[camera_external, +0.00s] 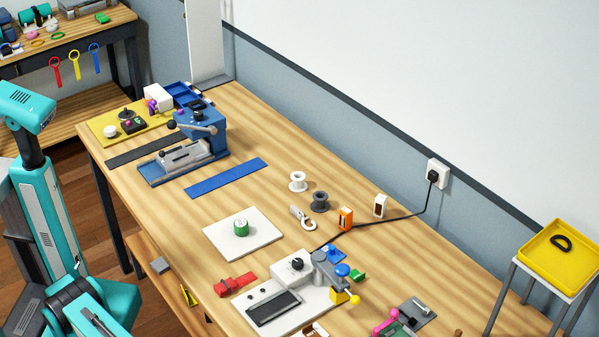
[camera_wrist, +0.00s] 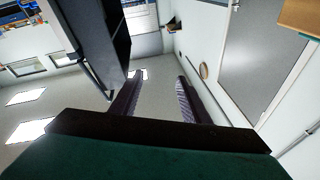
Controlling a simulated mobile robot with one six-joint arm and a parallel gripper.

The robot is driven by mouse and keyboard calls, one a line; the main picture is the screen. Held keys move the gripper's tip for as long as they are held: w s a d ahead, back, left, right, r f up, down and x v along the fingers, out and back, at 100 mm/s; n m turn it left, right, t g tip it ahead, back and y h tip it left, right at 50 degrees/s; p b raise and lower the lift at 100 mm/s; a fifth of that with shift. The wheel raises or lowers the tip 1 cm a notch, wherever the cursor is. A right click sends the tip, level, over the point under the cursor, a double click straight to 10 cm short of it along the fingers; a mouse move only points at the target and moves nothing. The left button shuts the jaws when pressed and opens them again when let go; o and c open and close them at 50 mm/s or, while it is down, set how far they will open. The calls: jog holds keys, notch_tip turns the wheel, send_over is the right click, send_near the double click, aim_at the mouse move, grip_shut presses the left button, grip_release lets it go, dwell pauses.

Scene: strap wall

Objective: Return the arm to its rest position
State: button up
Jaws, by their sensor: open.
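My gripper (camera_wrist: 160,78) shows in the wrist view with its two dark fingers apart and nothing between them. The wrist camera looks out on the room, tilted, with walls and bright panels rather than the bench top. In the external view my teal arm stands at the left edge, beside the near left side of the wooden workbench (camera_external: 262,148). Its parts run out of the picture at the left and bottom, and I cannot make out the gripper's fingers there.
A yellow tray (camera_external: 556,262) stands at the right. A black cable crosses to a wall socket (camera_external: 437,172). A shelf (camera_external: 64,70) is at the upper left.

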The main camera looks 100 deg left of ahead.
jog(key=s+a+f+n+g+y+p, duration=0.1)
jog(key=s+f+g+y+p, duration=0.15)
jog(key=f, duration=0.65)
jog(key=s+a+f+n+g+y+p, duration=0.1)
jog(key=s+f+n+y+p, duration=0.15)
jog(key=f, duration=0.65)
jog(key=s+a+f+n+g+y+p, duration=0.25)
jog(key=s+a+f+y+p, duration=0.4)
jog(key=a+f, duration=0.7)
jog(key=s+a+f+n+g+y+p, duration=0.1)
jog(key=s+a+f+g+y+p, duration=0.15)
jog(key=s+a+f, duration=0.55)
jog(key=s+a+f+n+g+y+p, duration=0.1)
jog(key=s+a+f+g, duration=0.2)
jog(key=s+a, duration=0.65)
jog(key=s+a+f+n+g+y+p, duration=0.1)
jog(key=s+a+f+g+y, duration=0.3)
jog(key=a, duration=0.9)
jog(key=s+a+f+n+g+h+b, duration=0.1)
jog(key=s+a+f+g+h, duration=0.2)
jog(key=s, duration=0.7)
jog(key=s+a+f+n+g+h+b, duration=0.1)
jog(key=s+a+f+g+h+b, duration=0.1)
jog(key=s, duration=0.8)
jog(key=shift+a+f+g+h, duration=0.4)
jog(key=shift+a+g+h, duration=0.15)
jog(key=shift+a, duration=0.3)
